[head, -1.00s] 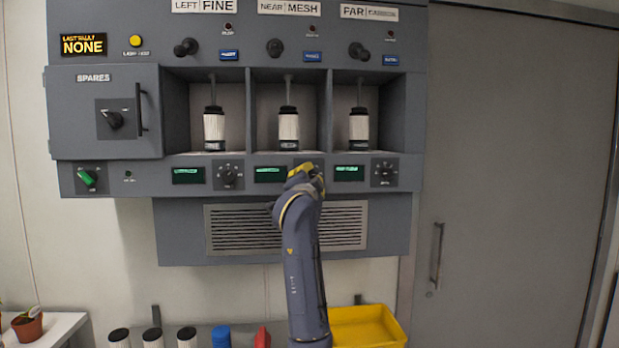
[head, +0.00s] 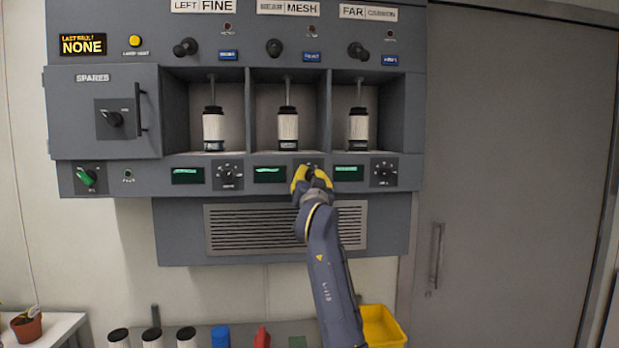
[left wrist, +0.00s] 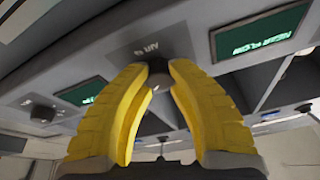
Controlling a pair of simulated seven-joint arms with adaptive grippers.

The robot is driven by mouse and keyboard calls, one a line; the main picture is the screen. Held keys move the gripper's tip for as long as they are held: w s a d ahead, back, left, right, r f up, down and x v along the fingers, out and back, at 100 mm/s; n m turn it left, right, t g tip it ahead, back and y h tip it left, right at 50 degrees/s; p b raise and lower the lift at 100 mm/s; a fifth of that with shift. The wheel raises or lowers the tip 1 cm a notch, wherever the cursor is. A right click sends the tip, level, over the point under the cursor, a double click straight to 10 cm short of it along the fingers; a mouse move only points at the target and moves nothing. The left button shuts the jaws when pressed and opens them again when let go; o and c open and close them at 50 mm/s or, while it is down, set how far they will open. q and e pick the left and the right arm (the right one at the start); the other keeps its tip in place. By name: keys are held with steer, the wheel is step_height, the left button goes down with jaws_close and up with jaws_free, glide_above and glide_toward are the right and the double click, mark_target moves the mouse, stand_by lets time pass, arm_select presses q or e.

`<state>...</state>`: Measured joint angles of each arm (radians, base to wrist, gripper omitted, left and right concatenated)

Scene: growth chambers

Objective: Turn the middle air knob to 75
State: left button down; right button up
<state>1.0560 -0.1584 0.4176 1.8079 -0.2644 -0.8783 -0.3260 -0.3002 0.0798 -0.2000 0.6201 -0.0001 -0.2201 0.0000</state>
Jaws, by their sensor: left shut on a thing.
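The middle air knob (left wrist: 158,80) is a small dark knob on the panel strip. In the left wrist view its dial plate (left wrist: 150,40) shows, tilted, with the knob between my yellow fingertips. My left gripper (left wrist: 155,85) is shut on the knob from both sides. In the head view my left gripper (head: 312,180) covers the knob, and only the top of its dial plate (head: 308,163) shows. The green middle display (head: 269,174) is just left of it; its number is too blurred to read. My right gripper is not in view.
Similar air knobs sit at left (head: 227,175) and right (head: 384,172) on the same strip. Three white canisters stand in the bays above, the middle one (head: 288,128) above my gripper. A vent grille (head: 245,228) lies below. A yellow bin (head: 383,325) is at the bottom.

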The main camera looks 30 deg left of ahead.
arm_select(q)
steer(key=shift+w+f+n+y, duration=0.1)
steer(key=shift+f+n+y, duration=0.2)
steer(key=shift+n, duration=0.5)
steer(key=c, duration=1.4)
jaws_free()
steer(key=shift+a, duration=0.1)
steer(key=o, duration=0.4)
steer(key=shift+r, duration=0.2)
steer(key=shift+c, duration=0.2)
steer(key=v, duration=1.2)
steer(key=shift+r, duration=0.15)
